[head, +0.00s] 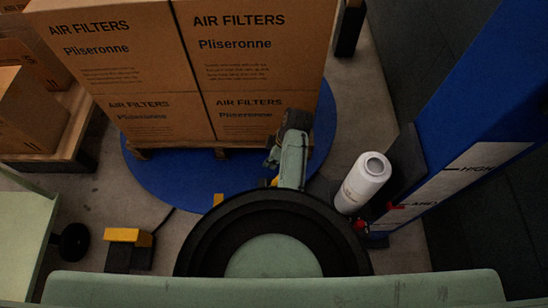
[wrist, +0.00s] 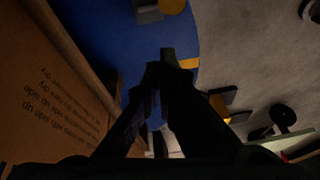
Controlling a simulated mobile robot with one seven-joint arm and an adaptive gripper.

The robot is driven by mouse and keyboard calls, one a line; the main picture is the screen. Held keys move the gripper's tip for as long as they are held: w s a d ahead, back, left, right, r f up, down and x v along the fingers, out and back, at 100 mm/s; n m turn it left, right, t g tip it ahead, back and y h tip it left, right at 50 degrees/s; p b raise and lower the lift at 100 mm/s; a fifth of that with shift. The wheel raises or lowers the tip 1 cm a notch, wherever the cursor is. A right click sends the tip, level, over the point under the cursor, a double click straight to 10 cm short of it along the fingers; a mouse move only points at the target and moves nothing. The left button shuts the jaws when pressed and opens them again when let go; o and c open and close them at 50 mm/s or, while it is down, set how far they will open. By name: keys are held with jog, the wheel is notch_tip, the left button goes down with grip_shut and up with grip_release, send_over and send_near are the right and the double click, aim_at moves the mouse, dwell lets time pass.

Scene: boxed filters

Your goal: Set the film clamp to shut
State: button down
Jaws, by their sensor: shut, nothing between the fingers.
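My gripper (wrist: 166,58) is shut and empty, its dark fingertips together over the edge of the blue turntable (wrist: 100,30). In the head view my green arm reaches toward the stacked boxes, and the fingers cannot be made out. I cannot identify the film clamp for certain. A grey block (wrist: 148,12) with a round yellow part (wrist: 172,6) sits at the top of the wrist view, apart from the fingertips; whether it belongs to the clamp is unclear. A white film roll (head: 362,185) stands upright beside the blue mast (head: 465,90), with a red part (head: 360,225) near its base.
Boxes of air filters (head: 240,60) stand on a pallet on the blue turntable (head: 160,185). More cartons (head: 30,110) are at left. A black and yellow pedal (head: 128,236) lies on the floor at lower left. Grey floor is open beyond the turntable's edge.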

notch_tip(320, 180, down, 7)
jog(key=s+d, duration=0.1)
jog(key=shift+d, duration=0.4)
jog(key=shift+r, duration=0.1)
jog(key=d+f, duration=0.3)
jog(key=d, duration=0.2)
jog(key=shift+d, duration=0.4)
